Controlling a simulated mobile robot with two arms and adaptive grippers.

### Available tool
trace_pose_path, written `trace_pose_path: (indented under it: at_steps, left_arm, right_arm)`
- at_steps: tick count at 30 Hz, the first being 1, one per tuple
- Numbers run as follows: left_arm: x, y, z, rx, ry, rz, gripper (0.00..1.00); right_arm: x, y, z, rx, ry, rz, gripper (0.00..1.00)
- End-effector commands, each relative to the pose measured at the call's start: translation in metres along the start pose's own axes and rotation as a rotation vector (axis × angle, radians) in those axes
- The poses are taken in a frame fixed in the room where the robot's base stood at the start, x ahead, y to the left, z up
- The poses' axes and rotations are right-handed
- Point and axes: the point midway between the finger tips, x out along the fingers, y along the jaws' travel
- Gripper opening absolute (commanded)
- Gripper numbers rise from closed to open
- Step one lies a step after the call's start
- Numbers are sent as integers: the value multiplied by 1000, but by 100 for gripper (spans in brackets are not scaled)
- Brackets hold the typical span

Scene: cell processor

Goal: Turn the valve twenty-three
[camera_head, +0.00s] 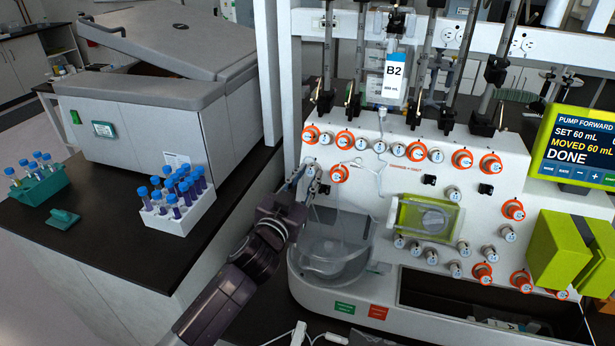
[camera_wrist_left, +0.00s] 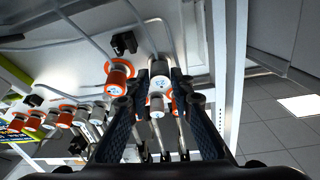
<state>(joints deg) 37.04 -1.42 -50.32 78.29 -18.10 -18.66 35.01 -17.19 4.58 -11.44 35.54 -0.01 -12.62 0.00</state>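My left gripper (camera_head: 298,186) reaches the left edge of the white processor panel (camera_head: 400,185) in the head view. In the left wrist view its two dark fingers (camera_wrist_left: 159,100) stand apart, on either side of a white valve knob (camera_wrist_left: 160,84) with a blue-marked face. I cannot tell whether they touch it, and its number is too small to read. An orange-ringed valve (camera_wrist_left: 118,77) sits beside it in the left wrist view. More white and orange-ringed valves, such as this one (camera_head: 340,173), dot the panel. My right gripper is not in view.
A clear cup-shaped housing (camera_head: 335,247) lies just below my left gripper. A bag marked B2 (camera_head: 394,78) hangs above the panel. A screen (camera_head: 576,146) reads DONE at the right. A white tube rack (camera_head: 180,215) and a centrifuge (camera_head: 160,105) stand on the left bench.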

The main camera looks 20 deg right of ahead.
Motion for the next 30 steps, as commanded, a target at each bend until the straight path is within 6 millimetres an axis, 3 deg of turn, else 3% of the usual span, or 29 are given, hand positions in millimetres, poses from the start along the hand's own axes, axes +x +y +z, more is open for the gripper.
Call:
trace_pose_path:
  at_steps: [5,17,30]
  left_arm:
    - [0,0,0,0,0,0,0]
    - [0,-2,-2,60,-1,26,0]
    - [0,-7,-7,385,-2,164,0]
  right_arm:
    - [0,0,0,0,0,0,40]
    - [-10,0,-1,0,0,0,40]
    - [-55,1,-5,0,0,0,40]
